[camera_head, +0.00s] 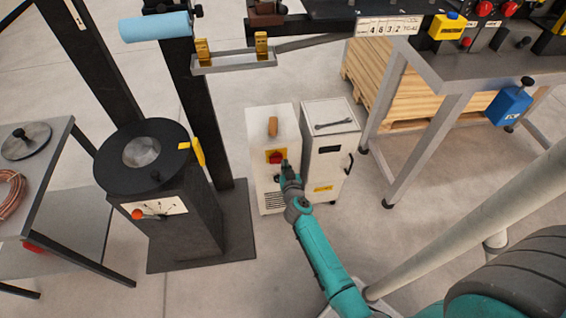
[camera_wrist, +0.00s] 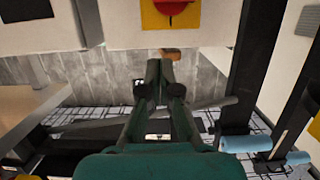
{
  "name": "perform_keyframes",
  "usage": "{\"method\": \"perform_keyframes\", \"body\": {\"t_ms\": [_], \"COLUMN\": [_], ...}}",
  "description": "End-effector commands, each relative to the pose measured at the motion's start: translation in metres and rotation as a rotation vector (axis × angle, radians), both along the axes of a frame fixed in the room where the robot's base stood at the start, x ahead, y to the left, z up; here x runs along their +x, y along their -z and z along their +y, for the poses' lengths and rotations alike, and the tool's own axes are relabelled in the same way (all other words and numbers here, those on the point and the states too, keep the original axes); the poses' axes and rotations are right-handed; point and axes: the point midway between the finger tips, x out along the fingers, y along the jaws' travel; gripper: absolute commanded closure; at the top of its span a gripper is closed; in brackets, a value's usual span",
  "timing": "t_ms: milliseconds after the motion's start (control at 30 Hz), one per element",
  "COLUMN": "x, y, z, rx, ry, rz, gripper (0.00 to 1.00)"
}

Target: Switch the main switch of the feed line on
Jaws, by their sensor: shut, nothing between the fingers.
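A red rotary switch (camera_head: 275,157) on a yellow plate sits on the front of a white cabinet (camera_head: 264,190). In the wrist view the red switch (camera_wrist: 172,8) on its yellow plate is cut off by the top edge. My gripper (camera_head: 286,167) is just in front of the cabinet, close to the lower right of the switch in the head view. In the wrist view my gripper (camera_wrist: 160,68) has its fingers together, with nothing seen between them. I cannot tell whether it touches the switch. The knob's set position is not clear.
A second white cabinet (camera_head: 328,165) with a wrench on top stands close on the right. A black round-topped machine (camera_head: 175,215) stands to the left. A metal workbench (camera_head: 455,65) is at the right. Floor in front of the cabinets is clear around my arm.

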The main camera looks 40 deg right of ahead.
Motion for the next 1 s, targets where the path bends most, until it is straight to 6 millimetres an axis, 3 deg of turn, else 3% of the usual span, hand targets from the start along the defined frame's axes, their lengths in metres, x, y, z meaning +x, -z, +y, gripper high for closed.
{"method": "perform_keyframes", "body": {"t_ms": [333,1000], "x": [0.048,0.045], "y": [0.014,0.050], "z": [-0.035,-0.033], "rx": [-0.001,-0.001], "ry": [0.002,0.001], "rz": [0.001,0.002], "gripper": [1.00,1.00]}}
